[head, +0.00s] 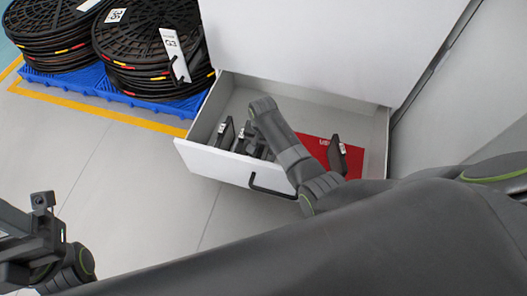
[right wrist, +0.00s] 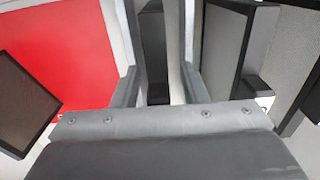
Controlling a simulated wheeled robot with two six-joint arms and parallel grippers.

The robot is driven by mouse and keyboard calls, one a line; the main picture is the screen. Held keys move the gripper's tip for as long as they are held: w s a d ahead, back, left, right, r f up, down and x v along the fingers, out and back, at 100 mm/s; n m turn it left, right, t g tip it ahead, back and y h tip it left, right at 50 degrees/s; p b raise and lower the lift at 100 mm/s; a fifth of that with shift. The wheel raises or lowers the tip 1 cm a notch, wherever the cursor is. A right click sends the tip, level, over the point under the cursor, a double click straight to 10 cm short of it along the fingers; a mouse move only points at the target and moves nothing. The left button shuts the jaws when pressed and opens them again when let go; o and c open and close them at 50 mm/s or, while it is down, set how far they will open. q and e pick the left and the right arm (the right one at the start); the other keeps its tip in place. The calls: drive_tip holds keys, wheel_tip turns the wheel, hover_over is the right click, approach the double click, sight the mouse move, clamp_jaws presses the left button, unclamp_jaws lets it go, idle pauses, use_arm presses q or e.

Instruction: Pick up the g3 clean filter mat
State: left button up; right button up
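Several dark framed filter mats stand in the left part of an open white drawer (head: 220,163). Their small white labels are too small to read, so I cannot tell which is g3. My right gripper (head: 256,147) reaches down among them. In the right wrist view, its two fingers (right wrist: 159,88) stand apart, one on each side of a thin dark filter mat (right wrist: 154,50). A light gap shows beside this mat, so the gripper looks open around it. My left gripper (head: 40,245) is at the far left, away from the drawer; its fingertips are unclear.
A red area (head: 352,160) covers the drawer's right part, with another dark mat (head: 337,155) there. Other mats flank the gripper. A white cabinet (head: 330,45) rises behind. Black round stacks (head: 150,45) sit on a blue pallet (head: 90,88) at upper left, with a tag marked G3 (head: 172,48).

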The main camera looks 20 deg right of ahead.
clamp_jaws()
